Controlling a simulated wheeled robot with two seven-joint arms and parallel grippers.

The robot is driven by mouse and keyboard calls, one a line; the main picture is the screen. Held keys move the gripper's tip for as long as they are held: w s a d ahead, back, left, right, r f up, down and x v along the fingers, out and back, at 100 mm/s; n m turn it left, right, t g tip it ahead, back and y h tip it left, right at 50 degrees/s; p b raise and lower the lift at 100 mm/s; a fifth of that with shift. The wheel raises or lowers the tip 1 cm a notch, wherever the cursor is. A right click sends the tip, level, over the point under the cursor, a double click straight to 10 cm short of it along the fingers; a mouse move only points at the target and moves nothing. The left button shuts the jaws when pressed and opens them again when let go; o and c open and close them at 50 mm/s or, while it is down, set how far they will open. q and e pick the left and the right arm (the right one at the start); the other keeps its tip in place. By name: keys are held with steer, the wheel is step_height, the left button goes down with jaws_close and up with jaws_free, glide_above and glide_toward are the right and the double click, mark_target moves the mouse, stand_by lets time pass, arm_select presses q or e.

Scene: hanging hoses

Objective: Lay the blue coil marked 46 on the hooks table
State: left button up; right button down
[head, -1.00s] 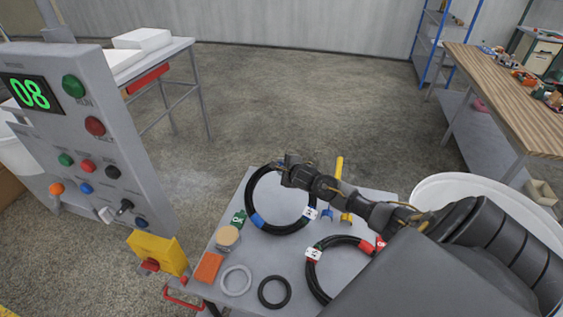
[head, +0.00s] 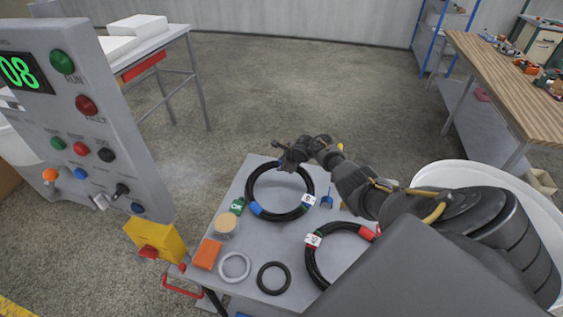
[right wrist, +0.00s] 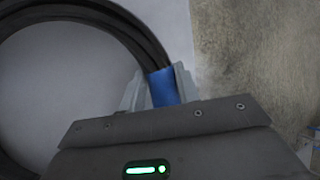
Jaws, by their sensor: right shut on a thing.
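A black coil with blue bands (head: 252,194) and a white tag (head: 308,200) lies on a grey table (head: 232,289). The tag's number is too small to read. My right gripper (head: 287,165) is at the coil's far rim. In the right wrist view its fingers (right wrist: 163,90) are closed on the coil at a blue band (right wrist: 163,86). The coil appears flat on the table. A second black coil, with red bands (head: 366,233) and a white tag (head: 313,240), lies nearer, partly hidden by my arm. My left gripper is not in view.
Small rings (head: 234,267), an orange block (head: 207,254) and a round tub (head: 226,224) sit at the table's near left. A control panel (head: 110,120) stands left, a white bin (head: 452,176) right. A wooden workbench (head: 490,75) is far right. Open floor lies beyond.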

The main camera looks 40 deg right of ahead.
steer(key=f+b, duration=0.1)
steer(key=b, duration=0.1)
steer(key=f+b, duration=0.1)
steer(key=shift+w+d+f+g+y, duration=0.25)
steer(key=shift+w+f+g+y, duration=0.05)
steer(key=shift+y, duration=0.1)
arm_select(q)
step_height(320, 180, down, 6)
steer(key=b, duration=0.2)
arm_select(e)
steer(key=shift+d+f+g, duration=0.1)
steer(key=shift+f+g, duration=0.3)
steer(key=shift+f, duration=0.05)
steer(key=c, duration=1.1)
jaws_free()
steer(key=shift+o, duration=0.8)
steer(key=shift+f, duration=0.1)
steer(key=shift+s+f, duration=0.1)
steer(key=shift+s, duration=0.05)
steer(key=shift+s+r+p, duration=0.15)
steer(key=shift+r+p, duration=0.2)
steer(key=shift+r, duration=0.1)
arm_select(q)
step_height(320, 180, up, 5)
steer(key=p, duration=0.4)
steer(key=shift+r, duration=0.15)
arm_select(e)
steer(key=v, duration=1)
steer(key=shift+d+r, duration=0.2)
steer(key=shift+d, duration=0.05)
